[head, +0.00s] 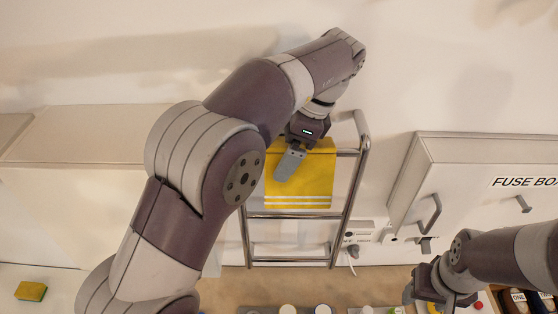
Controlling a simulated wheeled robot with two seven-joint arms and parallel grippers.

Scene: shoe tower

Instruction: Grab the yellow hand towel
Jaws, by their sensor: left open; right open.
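The yellow hand towel (312,180) with pale stripes near its lower edge hangs on a metal ladder-like rack (350,185) against the wall. My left gripper (290,165) is in front of the towel's upper left part, with a grey finger over it. It is open; I cannot tell whether it touches the towel. My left arm hides part of the rack's left side. My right gripper (425,290) is at the lower right, away from the towel, open, with its fingers partly hard to make out.
A fuse box (460,165) with handles is on the right, beside the rack. A yellow sponge (31,291) lies on a white surface at the lower left. Several small round objects line the bottom edge. A small wall panel (358,232) is right of the rack.

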